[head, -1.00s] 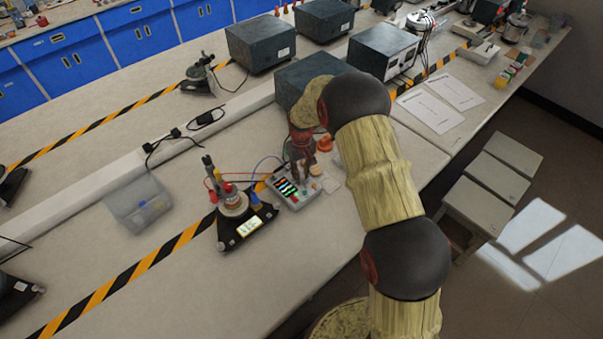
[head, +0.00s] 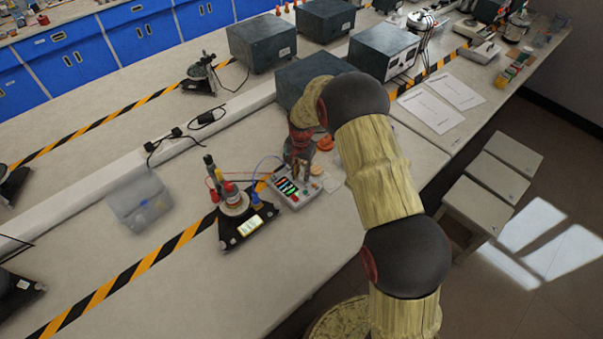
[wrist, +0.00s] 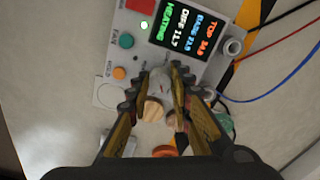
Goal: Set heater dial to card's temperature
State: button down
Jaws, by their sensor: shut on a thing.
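The heater control box (head: 289,190) is a light grey box with a lit screen on the bench. In the wrist view its screen (wrist: 187,38) shows lines for top, base and difference, and the word HEATING. My gripper (wrist: 158,88) points at the box below the screen, its fingers closed around a grey dial (wrist: 159,80). The fingers hide much of the dial, and I cannot read its setting. In the head view my gripper (head: 299,168) is over the box's far side. A small pale card (head: 249,226) lies on the black stand; its writing is too small to read.
A green button (wrist: 126,41) and an orange button (wrist: 119,72) sit beside the dial. The black stand (head: 247,227) with wires is left of the box. A clear bin (head: 139,203) stands further left. The bench front is clear.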

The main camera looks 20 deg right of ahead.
aim_at(301, 175)
jog(key=m, duration=0.6)
jog(key=shift+w, duration=0.15)
jog(key=shift+m, duration=0.4)
jog(key=c, duration=1.7)
grip_release()
jog(key=shift+o, duration=0.6)
notch_tip(301, 175, up, 12)
